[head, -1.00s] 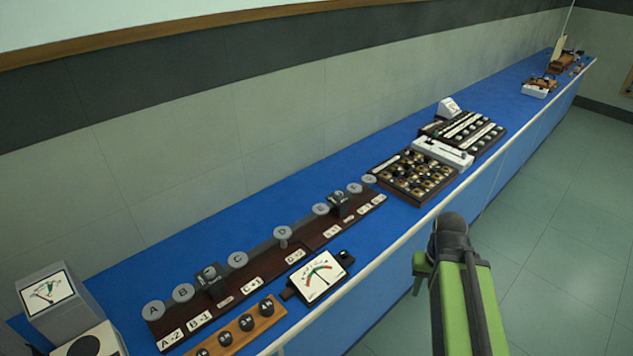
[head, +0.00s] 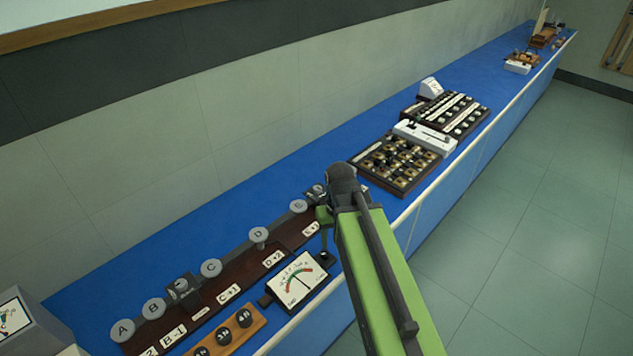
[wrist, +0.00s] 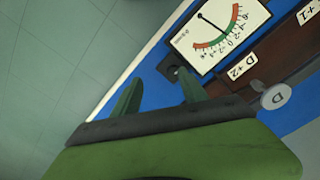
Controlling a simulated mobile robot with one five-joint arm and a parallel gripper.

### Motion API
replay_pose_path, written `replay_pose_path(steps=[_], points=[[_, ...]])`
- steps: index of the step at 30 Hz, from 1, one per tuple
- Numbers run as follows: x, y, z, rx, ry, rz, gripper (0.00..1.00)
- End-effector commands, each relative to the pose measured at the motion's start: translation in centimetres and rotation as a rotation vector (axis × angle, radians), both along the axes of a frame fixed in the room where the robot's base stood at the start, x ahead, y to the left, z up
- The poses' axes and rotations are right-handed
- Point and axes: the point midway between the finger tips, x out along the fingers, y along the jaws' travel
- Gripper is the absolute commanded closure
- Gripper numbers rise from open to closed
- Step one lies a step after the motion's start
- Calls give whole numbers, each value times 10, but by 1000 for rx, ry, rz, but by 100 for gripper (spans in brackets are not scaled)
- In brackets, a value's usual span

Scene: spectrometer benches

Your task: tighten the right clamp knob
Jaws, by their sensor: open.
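The right clamp (head: 317,193) is a small black block with a knob on the dark labelled board (head: 222,284), near disc E. My arm hides part of it in the head view, and it does not show in the wrist view. A similar left clamp (head: 182,288) sits between discs B and C. My gripper (wrist: 158,92) is open and empty in the wrist view. Its two green fingers are apart, beside a small black block (wrist: 174,70) at the end of the white meter. In the head view my arm reaches over the bench's front edge, and the fingers are mostly hidden.
The white dial meter (head: 298,280) lies in front of the board. A wooden strip with black knobs (head: 228,334) is nearer. A grey disc D (head: 259,235) stands up from the board. A box of brass plugs (head: 400,164) is farther along. Open floor lies right.

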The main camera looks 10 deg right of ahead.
Motion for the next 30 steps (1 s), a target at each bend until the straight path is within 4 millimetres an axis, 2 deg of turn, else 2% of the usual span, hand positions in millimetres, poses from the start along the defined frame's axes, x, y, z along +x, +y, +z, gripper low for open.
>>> replay_pose_path(steps=[1,3,6,9,13,15,18,25,30], points=[[30,4,28,0,-1,29,50],[72,11,57,0,-1,87,50],[135,11,97,0,0,179,50],[190,11,129,0,0,266,50],[239,10,156,0,0,350,50],[254,10,162,0,0,378,50],[263,10,164,0,0,399,50],[262,10,156,0,-1,401,50],[261,9,135,0,-1,400,50]])
